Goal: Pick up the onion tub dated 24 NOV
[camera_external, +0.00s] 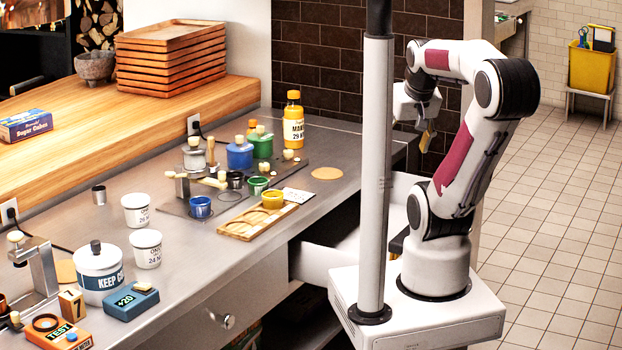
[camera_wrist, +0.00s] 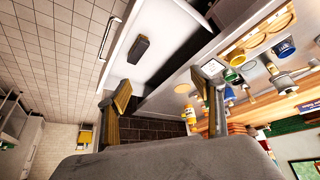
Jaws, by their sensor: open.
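Two white tubs with dark print stand upright on the steel counter at the left of the external view. The nearer one, the onion tub dated 24 NOV (camera_external: 147,249), reads roughly "ONI 24 N". The farther onion tub (camera_external: 135,210) seems to read 26. My gripper (camera_external: 427,132) is raised at the right, beyond the counter's end and far from both tubs. In the wrist view my gripper (camera_wrist: 167,84) has its fingers spread with nothing between them. I cannot make out the tubs in the wrist view.
A "KEEP" canister (camera_external: 99,272) and a blue "+20" box (camera_external: 132,301) stand close in front of the 24 tub. Coloured pots and a wooden tray (camera_external: 237,227) lie to its right. An open drawer (camera_external: 318,262) juts out below. A mango bottle (camera_external: 293,118) stands behind.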

